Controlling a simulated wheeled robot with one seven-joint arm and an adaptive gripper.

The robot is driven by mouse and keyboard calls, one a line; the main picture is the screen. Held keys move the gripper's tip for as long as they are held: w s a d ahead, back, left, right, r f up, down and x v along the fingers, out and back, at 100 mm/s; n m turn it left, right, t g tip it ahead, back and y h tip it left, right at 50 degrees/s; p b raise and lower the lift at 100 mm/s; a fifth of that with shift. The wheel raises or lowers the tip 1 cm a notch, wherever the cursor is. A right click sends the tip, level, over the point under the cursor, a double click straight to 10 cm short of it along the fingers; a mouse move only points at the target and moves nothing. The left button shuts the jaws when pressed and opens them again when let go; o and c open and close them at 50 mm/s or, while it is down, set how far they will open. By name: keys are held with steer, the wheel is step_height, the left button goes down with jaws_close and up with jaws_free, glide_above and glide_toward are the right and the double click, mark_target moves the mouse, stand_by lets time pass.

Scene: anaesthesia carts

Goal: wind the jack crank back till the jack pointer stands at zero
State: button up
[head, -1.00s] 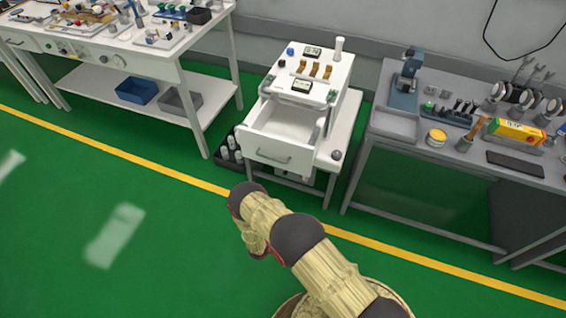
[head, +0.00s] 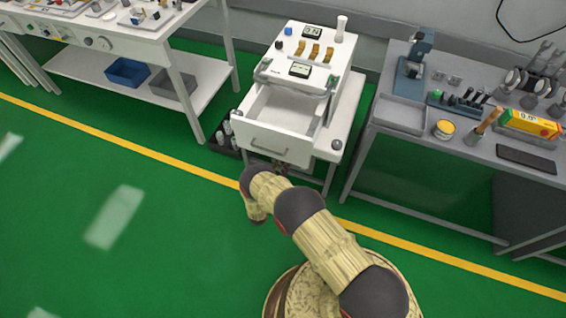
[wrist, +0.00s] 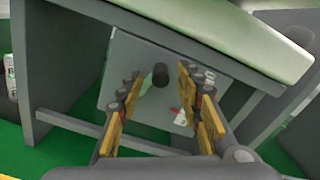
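In the wrist view, a grey panel (wrist: 125,75) under the cart carries a short black knob (wrist: 160,75), which looks like the crank's grip. A small red mark (wrist: 174,110), possibly the jack pointer, lies below right of it, beside a small white patch (wrist: 181,118). The scale is too small to read. My gripper (wrist: 158,75) is open, with its yellow-padded fingers on either side of the knob in the picture. I cannot tell whether the knob is between the fingertips or beyond them. In the head view, the white cart (head: 345,110) hides the jack, and my gripper is mostly hidden below the drawer.
The cart's open drawer (head: 268,143) juts out above my arm. Cart legs and bars (wrist: 40,75) frame the space under it. A grey bench (head: 385,140) stands close on the right, a white bench (head: 190,40) on the left. Green floor is clear in front.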

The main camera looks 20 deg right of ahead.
steer(key=shift+b+x, duration=0.35)
steer(key=shift+x, duration=1.2)
steer(key=shift+c, duration=0.7)
steer(key=c, duration=0.8)
jaws_close()
